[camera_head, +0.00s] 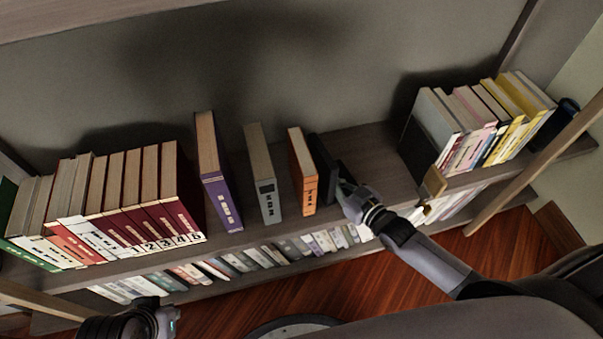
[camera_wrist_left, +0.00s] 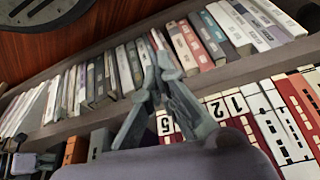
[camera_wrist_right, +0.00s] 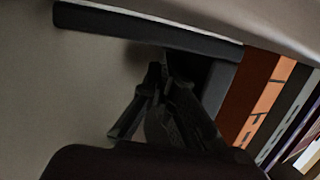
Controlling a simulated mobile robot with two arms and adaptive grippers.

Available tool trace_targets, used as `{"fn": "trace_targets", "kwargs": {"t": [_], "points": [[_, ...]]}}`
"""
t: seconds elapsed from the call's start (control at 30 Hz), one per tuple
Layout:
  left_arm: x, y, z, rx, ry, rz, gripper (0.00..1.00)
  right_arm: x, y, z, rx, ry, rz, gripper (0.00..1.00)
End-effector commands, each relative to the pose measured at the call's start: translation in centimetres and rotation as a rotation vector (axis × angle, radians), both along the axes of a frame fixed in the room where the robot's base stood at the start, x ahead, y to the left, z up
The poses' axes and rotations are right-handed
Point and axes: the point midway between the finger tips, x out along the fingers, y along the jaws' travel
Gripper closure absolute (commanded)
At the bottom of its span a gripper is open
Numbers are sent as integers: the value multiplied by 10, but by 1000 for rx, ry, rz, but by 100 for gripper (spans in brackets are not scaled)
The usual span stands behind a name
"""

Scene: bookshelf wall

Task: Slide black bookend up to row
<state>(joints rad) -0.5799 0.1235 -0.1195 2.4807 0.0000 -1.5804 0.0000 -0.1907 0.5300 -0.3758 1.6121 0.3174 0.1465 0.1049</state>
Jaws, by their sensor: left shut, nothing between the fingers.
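The black bookend (camera_head: 323,160) stands upright on the shelf, just right of an orange book (camera_head: 303,172). In the right wrist view its dark upright plate (camera_wrist_right: 150,30) crosses the top, close to the orange book (camera_wrist_right: 268,100). My right gripper (camera_head: 347,190) is at the bookend's right side, low over the shelf; its fingers (camera_wrist_right: 163,75) look closed together, and contact is unclear. My left gripper (camera_head: 168,318) is low in front of the shelves, shut and empty; its joined fingertips show in the left wrist view (camera_wrist_left: 160,55).
Left of the orange book stand a grey book (camera_head: 262,175) and a purple book (camera_head: 217,175), with gaps between. A tight red numbered row (camera_head: 140,195) is further left. Another dark bookend (camera_head: 415,150) and light books (camera_head: 470,120) are right. A lower shelf holds books (camera_head: 230,265).

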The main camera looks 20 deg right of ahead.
Motion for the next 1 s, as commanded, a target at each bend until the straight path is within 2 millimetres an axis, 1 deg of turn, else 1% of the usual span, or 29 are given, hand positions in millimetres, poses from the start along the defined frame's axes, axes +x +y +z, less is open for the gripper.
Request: {"fn": "trace_targets", "kwargs": {"t": [0.17,0.33,0.57,0.67,1.0], "points": [[0,0,0,-1,-1,1,100,0,2,0,2,0,2,100],[2,-2,0,-5,-2,2,100,0,11,1,4,-1,1,100],[3,-3,-13,-7,14,5,100,0,26,2,4,-1,2,100],[6,-4,-15,-8,8,4,100,0,31,1,4,-1,2,100],[15,-4,-34,-6,11,1,100,-1,52,1,3,1,2,100]]}}
